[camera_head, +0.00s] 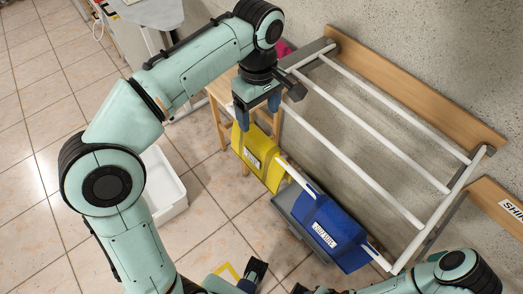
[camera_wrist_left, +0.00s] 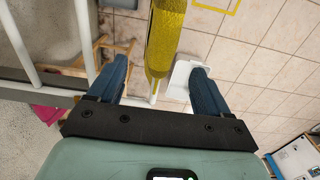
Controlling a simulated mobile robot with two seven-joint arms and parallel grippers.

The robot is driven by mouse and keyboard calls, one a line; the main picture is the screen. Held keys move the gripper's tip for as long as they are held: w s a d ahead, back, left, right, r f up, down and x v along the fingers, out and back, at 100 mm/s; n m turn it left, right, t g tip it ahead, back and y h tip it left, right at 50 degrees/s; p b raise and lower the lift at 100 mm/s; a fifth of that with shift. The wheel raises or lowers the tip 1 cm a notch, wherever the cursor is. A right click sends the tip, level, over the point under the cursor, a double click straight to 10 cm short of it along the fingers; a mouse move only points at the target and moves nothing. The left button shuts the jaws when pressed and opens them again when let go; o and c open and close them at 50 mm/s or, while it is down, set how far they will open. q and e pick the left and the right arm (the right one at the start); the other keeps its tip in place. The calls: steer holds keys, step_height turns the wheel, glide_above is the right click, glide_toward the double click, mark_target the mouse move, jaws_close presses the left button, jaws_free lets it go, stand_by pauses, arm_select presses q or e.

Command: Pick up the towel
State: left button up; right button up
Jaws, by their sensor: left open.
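A yellow towel (camera_head: 256,158) with a white label hangs over the lowest white bar of a wall rack. A blue towel (camera_head: 326,232) with a label hangs farther right on the same bar. My left gripper (camera_head: 257,115) is open and empty, just above the left end of the yellow towel. In the left wrist view the yellow towel (camera_wrist_left: 163,38) lies between and beyond the open fingers of the left gripper (camera_wrist_left: 158,68), apart from both. My right gripper (camera_head: 276,280) is partly visible at the bottom edge; its opening is unclear.
The drying rack (camera_head: 365,178) has several white bars on a concrete wall. A wooden stool (camera_head: 218,118) stands behind the left gripper. A grey bin (camera_head: 292,222) sits under the towels and a white tray (camera_head: 172,213) on the tiles. A yellow outline (camera_head: 222,270) marks the floor.

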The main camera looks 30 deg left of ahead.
mark_target(260, 136)
arm_select(q)
step_height(260, 136, down, 4)
steer(key=shift+w+r+b, duration=0.1)
steer(key=shift+r+b, duration=0.15)
steer(key=shift+b, duration=0.1)
steer(key=f, duration=0.1)
steer(key=f+b, duration=0.1)
steer(key=f, duration=0.1)
steer(key=s+f, duration=0.1)
steer(key=shift+s+d+f+b, duration=0.1)
steer(key=shift+d+f+b, duration=0.2)
steer(key=shift+f, duration=0.35)
jaws_close()
steer(key=shift+r, duration=0.15)
